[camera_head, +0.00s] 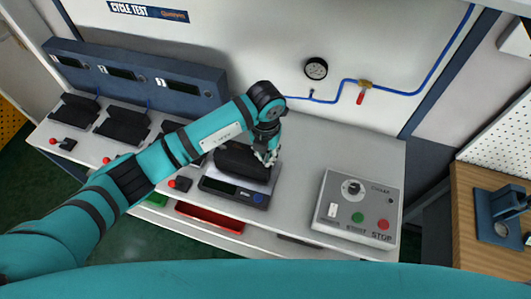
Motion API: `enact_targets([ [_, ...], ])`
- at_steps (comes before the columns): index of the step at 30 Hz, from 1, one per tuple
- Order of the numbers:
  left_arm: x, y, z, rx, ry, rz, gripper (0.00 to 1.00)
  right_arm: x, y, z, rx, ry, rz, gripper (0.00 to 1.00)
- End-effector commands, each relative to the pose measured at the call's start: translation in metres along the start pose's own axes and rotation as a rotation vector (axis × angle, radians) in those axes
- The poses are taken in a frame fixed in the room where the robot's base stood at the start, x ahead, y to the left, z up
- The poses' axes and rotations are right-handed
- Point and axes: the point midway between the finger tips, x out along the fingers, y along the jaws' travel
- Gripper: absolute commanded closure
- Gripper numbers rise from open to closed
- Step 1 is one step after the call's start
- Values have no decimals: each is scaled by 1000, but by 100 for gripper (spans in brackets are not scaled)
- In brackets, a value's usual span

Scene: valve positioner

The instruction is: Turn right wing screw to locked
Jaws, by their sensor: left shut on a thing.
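A dark, rounded device (237,161) sits on a flat unit with a small display (220,186), on the light bench. My left gripper (270,159) points down at the right end of this device. Its fingers are shut on a small part there, which is where a right wing screw would sit. The fingers hide that part, so its shape and turn angle cannot be made out. My right gripper is not in view.
A grey control box (358,207) with a knob and buttons stands to the right on the bench. Dark blue display housings (135,75) line the back left, with black fixtures (123,124) before them. A red tray (209,216) is below the front edge. Bench behind the control box is clear.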

Motion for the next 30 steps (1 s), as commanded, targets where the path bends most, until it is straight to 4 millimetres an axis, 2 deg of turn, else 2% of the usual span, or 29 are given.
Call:
enact_targets([
  [8, 1, 0, 0, 30, 0, 1, 100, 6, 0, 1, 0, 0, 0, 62],
  [14, 4, 1, 1, 127, -2, 3, 100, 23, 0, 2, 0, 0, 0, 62],
  [30, 7, 1, 1, 614, -4, 5, 100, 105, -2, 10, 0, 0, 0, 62],
])
